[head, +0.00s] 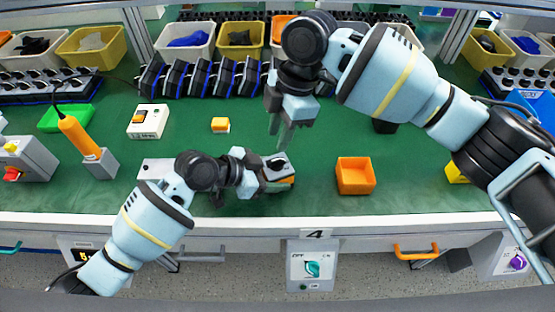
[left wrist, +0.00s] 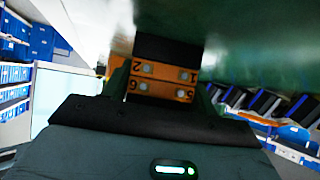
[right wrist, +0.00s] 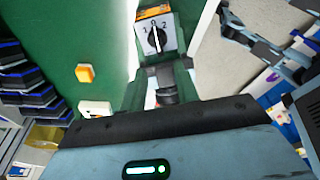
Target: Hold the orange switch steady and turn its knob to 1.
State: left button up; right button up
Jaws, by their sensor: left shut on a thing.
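The orange switch (head: 285,182) has a grey top face with a black knob (head: 277,162). My left gripper (head: 262,177) is shut on its body and holds it from the left, near the table's front. The left wrist view shows the switch's orange side (left wrist: 165,82) with numbered terminals between the fingers. In the right wrist view the switch face (right wrist: 155,38) carries the marks 1, 0 and 2, and the knob's white line appears to point at 0. My right gripper (head: 282,135) points down above the switch, open and empty, apart from the knob.
An orange open box (head: 355,177) stands to the right of the switch. A yellow-orange button block (head: 220,125) and a white switch box (head: 148,121) lie to the left. An orange-handled tool (head: 80,137) stands farther left. Bins and dark devices line the back.

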aim_at(278, 159)
jog(key=shift+w+d+f+x, duration=0.1)
jog(key=shift+d+x, duration=0.15)
jog(key=shift+x, duration=0.9)
jog(key=shift+w+d+f+x, duration=0.1)
jog(key=shift+d+x, duration=0.15)
jog(key=shift+x, duration=0.9)
jog(key=shift+w+d+x, duration=0.1)
jog(key=shift+d+x, duration=0.15)
jog(key=shift+x, duration=0.9)
grip_shut()
